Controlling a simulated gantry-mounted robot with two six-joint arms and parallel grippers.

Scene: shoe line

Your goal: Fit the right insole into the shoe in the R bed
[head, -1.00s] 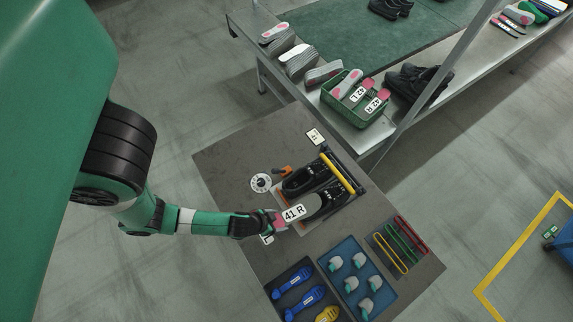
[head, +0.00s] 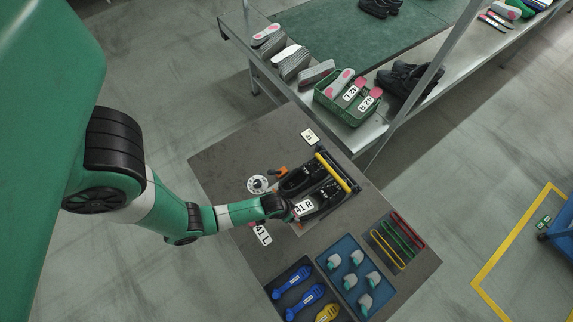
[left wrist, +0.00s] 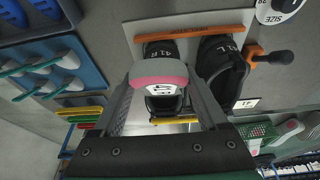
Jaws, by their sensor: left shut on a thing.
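My left gripper (head: 288,211) is shut on the right insole (head: 304,207), which has a pink end and a "41 R" tag. In the left wrist view the insole (left wrist: 160,80) sits between the fingers. It is over the shoe in the R bed (head: 328,194), the black one on the lower right, and hides part of it. That shoe's end marked 41 R (left wrist: 158,50) shows beyond the insole. I cannot tell whether the insole touches the shoe. The shoe in the L bed (head: 295,183) stands beside it. My right gripper is not in view.
A yellow bar (head: 334,172) crosses the fixture at the shoes' far end. An orange lever (head: 278,171) and a round dial (head: 258,184) sit left of it. A "41 L" tag (head: 262,234) lies near my arm. A blue tray (head: 355,275) is in front.

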